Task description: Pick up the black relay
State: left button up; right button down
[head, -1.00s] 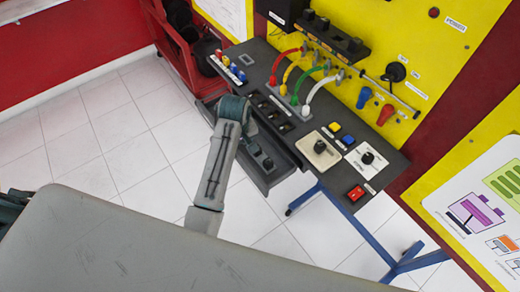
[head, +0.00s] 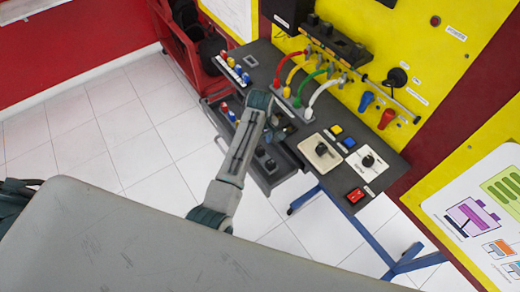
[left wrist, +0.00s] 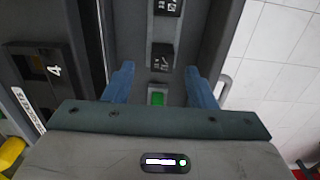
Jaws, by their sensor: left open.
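My left gripper shows in the left wrist view (left wrist: 160,76) with its two blue fingers apart, over an open grey drawer. A black relay-like block (left wrist: 162,57) with pale markings lies in the drawer, just ahead of the gap between the fingertips. A similar black block (left wrist: 167,7) lies farther up, at the top edge. A block with a green face (left wrist: 157,98) shows between the fingers, partly hidden by the gripper body. I cannot tell which block is the task's relay. In the head view my arm hides the fingers and part of the drawer (head: 268,183). My right gripper is not in view.
A dark workbench (head: 375,180) with coloured cables, a beige switch plate (head: 320,152) and a red switch (head: 356,195) stands beside the drawer. A slot panel marked 4 (left wrist: 55,71) lies left of the gripper. White tiled floor is clear at the left.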

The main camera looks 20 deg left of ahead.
aim_at(260, 149)
pick_arm(q)
jog(key=f+p, duration=0.1)
jog(key=f, duration=0.2)
jog(key=shift+s+f, duration=0.15)
jog(key=shift+s, duration=0.05)
jog(key=shift+f, duration=0.3)
jog(key=c, duration=1.1)
jog(key=shift+o, duration=0.2)
jog(key=shift+r, duration=0.1)
